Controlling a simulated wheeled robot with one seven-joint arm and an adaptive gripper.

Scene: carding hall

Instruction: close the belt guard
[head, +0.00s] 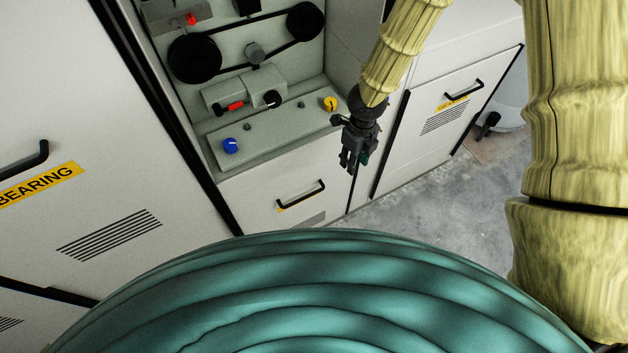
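The belt drive shows in an open recess at the top centre, with a black belt (245,68) around two dark pulleys (194,58). No cover lies over the recess. I cannot tell for sure which panel is the belt guard. A pale panel (262,205) with a black handle (301,195) and a partly hidden yellow label is directly below the recess. My gripper (352,168) hangs pointing down, to the right of this handle and apparently apart from it. Its fingers are small and dark, and I cannot tell how far they are open. I see nothing held.
A large pale panel (80,120) marked "BEARING" stands at the left. Another handled panel (440,110) is at the right. A ledge (270,135) below the belts carries blue and yellow knobs. Bare concrete floor (430,195) lies at the right.

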